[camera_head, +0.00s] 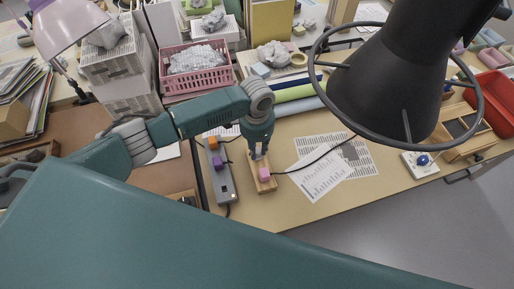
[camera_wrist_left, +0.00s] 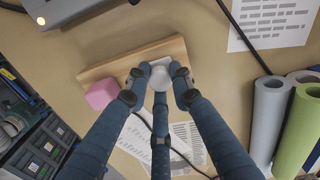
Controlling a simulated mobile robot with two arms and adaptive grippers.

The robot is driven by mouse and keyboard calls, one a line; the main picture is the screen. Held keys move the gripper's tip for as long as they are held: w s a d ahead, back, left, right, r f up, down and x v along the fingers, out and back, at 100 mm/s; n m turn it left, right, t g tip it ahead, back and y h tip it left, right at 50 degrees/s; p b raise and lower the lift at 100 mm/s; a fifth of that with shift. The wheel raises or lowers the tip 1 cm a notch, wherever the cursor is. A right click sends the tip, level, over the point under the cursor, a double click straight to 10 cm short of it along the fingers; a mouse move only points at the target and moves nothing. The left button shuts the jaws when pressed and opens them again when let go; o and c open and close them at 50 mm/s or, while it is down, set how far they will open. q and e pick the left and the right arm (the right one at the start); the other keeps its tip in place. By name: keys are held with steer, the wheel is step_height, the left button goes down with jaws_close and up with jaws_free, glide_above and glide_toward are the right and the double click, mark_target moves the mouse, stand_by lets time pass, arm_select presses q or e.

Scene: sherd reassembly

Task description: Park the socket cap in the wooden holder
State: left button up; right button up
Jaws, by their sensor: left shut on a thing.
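The wooden holder (camera_head: 264,186) is a small light block on the table; it also shows in the wrist view (camera_wrist_left: 103,72). A pink cube (camera_head: 264,174) sits at its near end, and it shows beside the fingers in the wrist view (camera_wrist_left: 102,94). My left gripper (camera_head: 259,155) points down at the holder's other end. In the wrist view its fingers are shut on a small white piece (camera_wrist_left: 160,76), likely the socket cap, mostly covered by the fingers. Whether the piece touches the holder I cannot tell. My right gripper is not in view.
A grey power strip (camera_head: 220,182) with an orange block (camera_head: 212,142) and a purple block (camera_head: 218,162) lies left of the holder. Printed sheets (camera_head: 322,178) and a black cable lie right. A pink basket (camera_head: 192,86) stands behind. A black lamp (camera_head: 395,75) hangs at right.

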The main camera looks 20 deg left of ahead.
arm_select(q)
steer(key=shift+f, duration=0.15)
steer(key=o, duration=1.5)
steer(key=shift+r+p, duration=4.1)
steer(key=shift+p, duration=0.25)
steer(key=shift+f, duration=0.1)
